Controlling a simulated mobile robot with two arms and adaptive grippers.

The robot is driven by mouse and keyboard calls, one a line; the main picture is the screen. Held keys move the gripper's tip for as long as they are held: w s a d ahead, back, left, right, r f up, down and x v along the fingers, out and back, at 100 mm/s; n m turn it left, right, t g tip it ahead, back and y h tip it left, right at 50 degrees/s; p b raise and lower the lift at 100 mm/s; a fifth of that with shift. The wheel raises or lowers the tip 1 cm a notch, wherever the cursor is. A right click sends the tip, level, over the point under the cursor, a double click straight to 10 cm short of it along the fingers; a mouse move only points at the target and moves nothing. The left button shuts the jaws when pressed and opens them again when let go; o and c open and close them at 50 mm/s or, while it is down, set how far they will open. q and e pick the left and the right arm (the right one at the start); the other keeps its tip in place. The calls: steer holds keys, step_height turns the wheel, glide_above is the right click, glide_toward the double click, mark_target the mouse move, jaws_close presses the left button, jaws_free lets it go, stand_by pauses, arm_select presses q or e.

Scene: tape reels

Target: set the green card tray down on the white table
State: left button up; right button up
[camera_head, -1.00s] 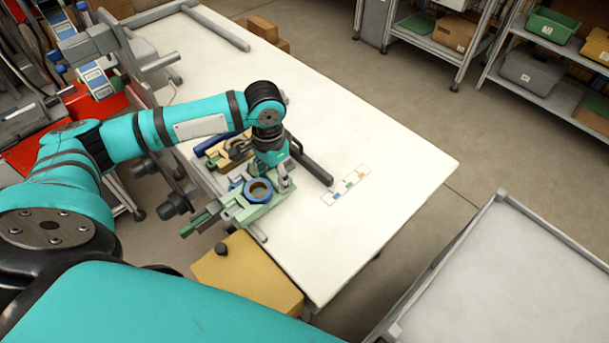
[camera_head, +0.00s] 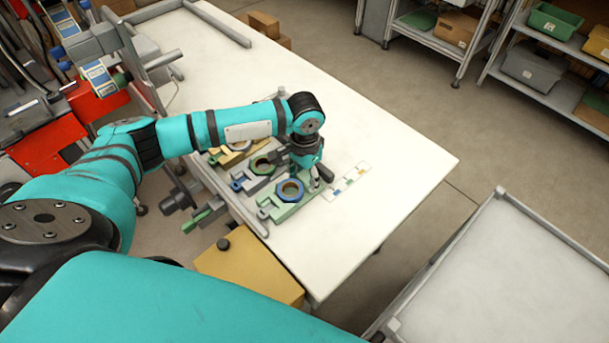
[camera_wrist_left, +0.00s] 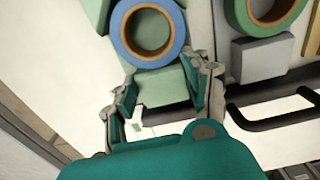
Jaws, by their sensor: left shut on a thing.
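The green card tray (camera_head: 273,207) carries a tape reel with a blue rim (camera_head: 290,190). It is over the white table (camera_head: 380,131), near the table's left edge; I cannot tell whether it touches the surface. My left gripper (camera_head: 316,183) is shut on the tray's right end. In the left wrist view, the fingers (camera_wrist_left: 165,90) sit on either side of the green tray's end (camera_wrist_left: 161,87), with the blue reel (camera_wrist_left: 147,32) just beyond them. My right gripper is not in view.
A grey tray with a green reel (camera_head: 262,166) lies close behind the green tray, and a tan tray (camera_head: 232,158) lies beyond that. A colour-marked strip (camera_head: 347,181) lies to the right. A black handle bar (camera_wrist_left: 275,118) is beside the gripper. The right part of the table is clear.

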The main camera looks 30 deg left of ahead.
arm_select(q)
steer(key=o, duration=1.3)
step_height(320, 180, up, 12)
steer(key=shift+r+b, duration=0.1)
steer(key=shift+b, duration=0.2)
